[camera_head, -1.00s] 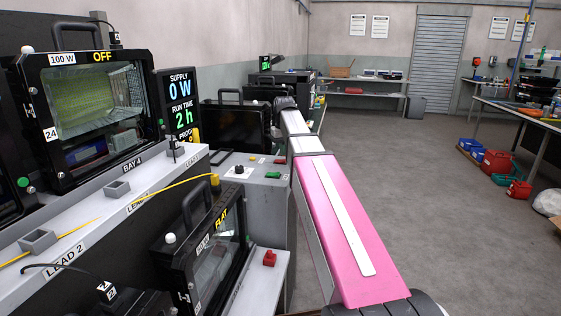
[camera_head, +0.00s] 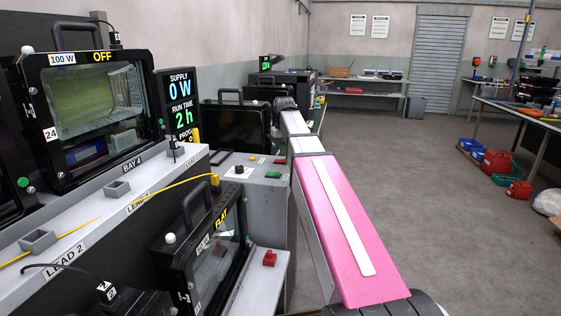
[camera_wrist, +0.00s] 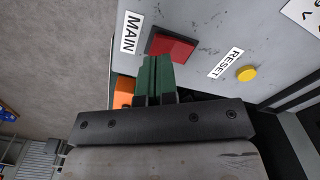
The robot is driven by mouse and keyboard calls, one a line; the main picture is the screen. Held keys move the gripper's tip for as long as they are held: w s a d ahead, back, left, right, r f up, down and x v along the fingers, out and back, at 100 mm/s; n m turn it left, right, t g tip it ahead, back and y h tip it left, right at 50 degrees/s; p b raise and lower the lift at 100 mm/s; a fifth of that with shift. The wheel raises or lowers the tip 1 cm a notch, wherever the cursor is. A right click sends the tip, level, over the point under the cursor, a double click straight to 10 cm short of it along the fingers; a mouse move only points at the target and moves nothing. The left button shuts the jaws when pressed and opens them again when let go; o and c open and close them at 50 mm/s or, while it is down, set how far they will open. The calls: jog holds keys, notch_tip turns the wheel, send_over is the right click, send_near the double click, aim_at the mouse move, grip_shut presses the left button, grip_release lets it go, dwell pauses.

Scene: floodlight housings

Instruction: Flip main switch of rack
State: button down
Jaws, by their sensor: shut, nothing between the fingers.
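In the wrist view a red block-shaped switch (camera_wrist: 172,46) sits on a grey panel beside the label MAIN (camera_wrist: 131,33). My gripper (camera_wrist: 155,62) has green fingers closed together and empty. Its tips overlap the lower left edge of the red switch in that view. I cannot tell whether they touch it. In the head view my arm reaches toward the grey rack end beyond the lamp bench, and my gripper is hidden there. The supply display (camera_head: 180,87) reads 0 W and run time 2 h.
A yellow button (camera_wrist: 246,73) labelled RESET sits right of the switch. An orange piece (camera_wrist: 123,90) shows partly behind my gripper. A floodlight (camera_head: 95,110) marked OFF stands on the rack at left. Open grey floor (camera_head: 425,200) lies to the right.

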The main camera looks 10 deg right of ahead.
aim_at(284, 160)
jog(key=shift+f, duration=1.15)
dwell(0.8)
jog(key=shift+r, duration=3.5)
